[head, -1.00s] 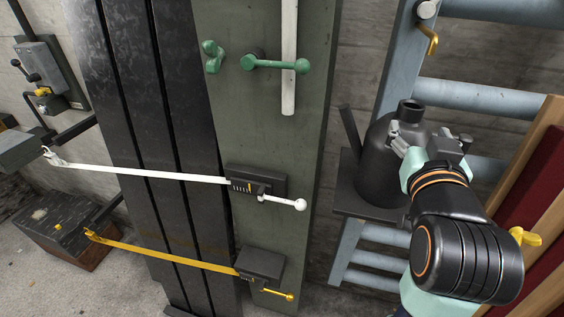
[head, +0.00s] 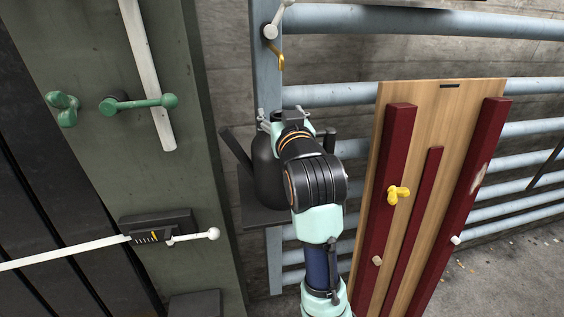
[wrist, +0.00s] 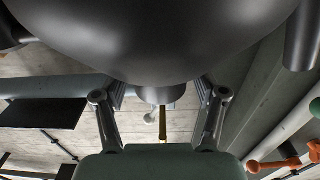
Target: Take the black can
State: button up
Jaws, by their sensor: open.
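The black can (head: 267,172) is a dark, rounded vessel with a narrow neck, standing upright on a small dark shelf (head: 262,215). A dark bar-like part juts up on its left. In the head view my gripper (head: 284,120) is at the can's top, and with my arm it hides part of the neck and the right side. In the wrist view the can's large dark body (wrist: 160,45) fills the top. Its neck (wrist: 160,95) lies between the two spread fingers of my gripper (wrist: 160,90), which is open. I cannot tell whether the fingers touch it.
A blue-grey rail frame (head: 340,95) stands behind, with a yellow hook (head: 275,55) above the can. A wooden board (head: 432,130) with red strips and a yellow knob (head: 398,194) leans to the right. A green panel (head: 175,85) with a green handle (head: 140,103) is at left.

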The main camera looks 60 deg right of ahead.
grip_shut()
dwell(0.3)
jog(key=shift+r, duration=0.15)
